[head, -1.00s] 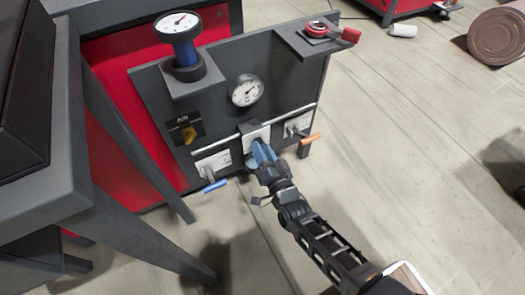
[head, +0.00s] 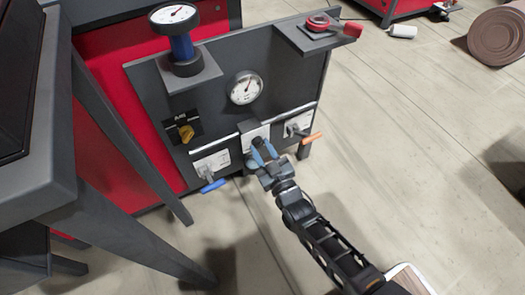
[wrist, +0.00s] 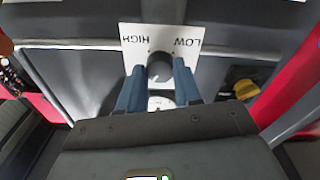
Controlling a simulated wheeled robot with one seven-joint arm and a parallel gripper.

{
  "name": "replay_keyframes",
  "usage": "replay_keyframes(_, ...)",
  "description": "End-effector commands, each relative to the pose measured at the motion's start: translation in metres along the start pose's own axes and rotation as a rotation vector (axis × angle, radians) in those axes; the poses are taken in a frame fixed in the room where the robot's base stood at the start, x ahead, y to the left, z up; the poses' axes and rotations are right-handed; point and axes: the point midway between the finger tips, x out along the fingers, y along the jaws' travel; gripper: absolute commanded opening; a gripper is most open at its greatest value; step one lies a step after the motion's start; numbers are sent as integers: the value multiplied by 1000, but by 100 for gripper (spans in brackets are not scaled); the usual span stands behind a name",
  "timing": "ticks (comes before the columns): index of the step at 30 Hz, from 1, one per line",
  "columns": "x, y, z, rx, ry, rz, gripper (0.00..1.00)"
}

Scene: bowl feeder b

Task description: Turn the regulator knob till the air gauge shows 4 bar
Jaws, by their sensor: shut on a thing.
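My gripper (head: 263,152) is at a white plate (head: 256,133) low on the grey panel. In the wrist view the plate (wrist: 135,45) reads HIGH and LOW upside down, and the blue fingers of my gripper (wrist: 159,72) are shut on the dark round regulator knob (wrist: 160,62). The fingers hide the knob in the head view. The round white air gauge (head: 245,88) is on the panel above the plate; its needle points up and right, but its numbers are too small to read. Part of the gauge face (wrist: 161,103) shows between the fingers.
A yellow handle (head: 186,134) on a black AIR plate is left of the gauge. Blue (head: 213,186) and orange (head: 311,138) levers flank my gripper. A second gauge (head: 174,14) tops a blue cylinder.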

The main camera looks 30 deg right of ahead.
Motion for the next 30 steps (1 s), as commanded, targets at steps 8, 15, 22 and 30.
replay_keyframes(8, -1, 1, 3, -260, 10, -17, 3)
replay_keyframes(15, -1, 1, 3, -466, 19, -31, 3)
replay_keyframes(22, -1, 2, 2, -614, 27, -41, 3)
replay_keyframes(30, -1, 2, 2, -708, 30, -48, 3)
